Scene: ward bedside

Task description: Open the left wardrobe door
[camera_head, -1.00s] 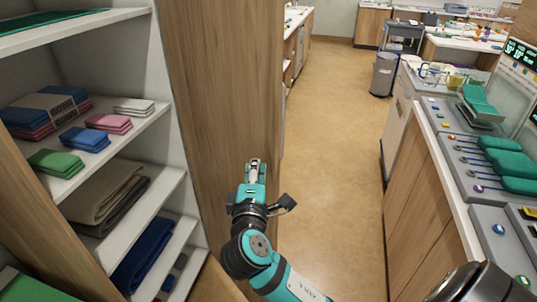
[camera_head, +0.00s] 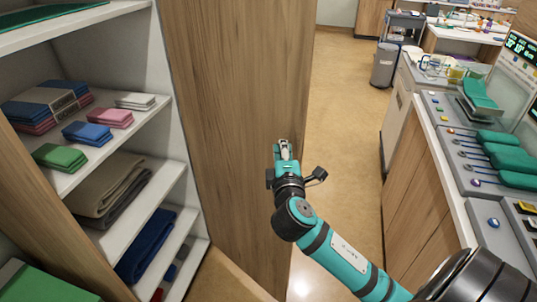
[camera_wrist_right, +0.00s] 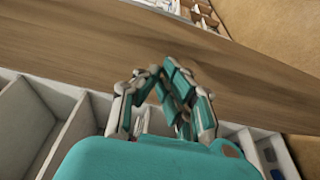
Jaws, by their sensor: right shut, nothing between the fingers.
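The wooden wardrobe door (camera_head: 222,110) stands open at the right of the white shelves (camera_head: 150,215). It is a tall brown panel, and its free edge is beside the aisle floor. In the right wrist view the wood (camera_wrist_right: 240,65) runs across behind the fingers. My right gripper (camera_head: 285,150) is shut and empty. It is in front of the door's right part, near the free edge; I cannot tell if it touches the wood. The fingers also show in the wrist view (camera_wrist_right: 165,88). No handle is visible. My left gripper is not in view.
The shelves hold folded blankets (camera_head: 145,245) and small coloured packs (camera_head: 88,132). A counter (camera_head: 440,165) with grey devices and teal pads runs along the right. A grey bin (camera_head: 384,65) stands farther back. The aisle floor (camera_head: 340,125) between is clear.

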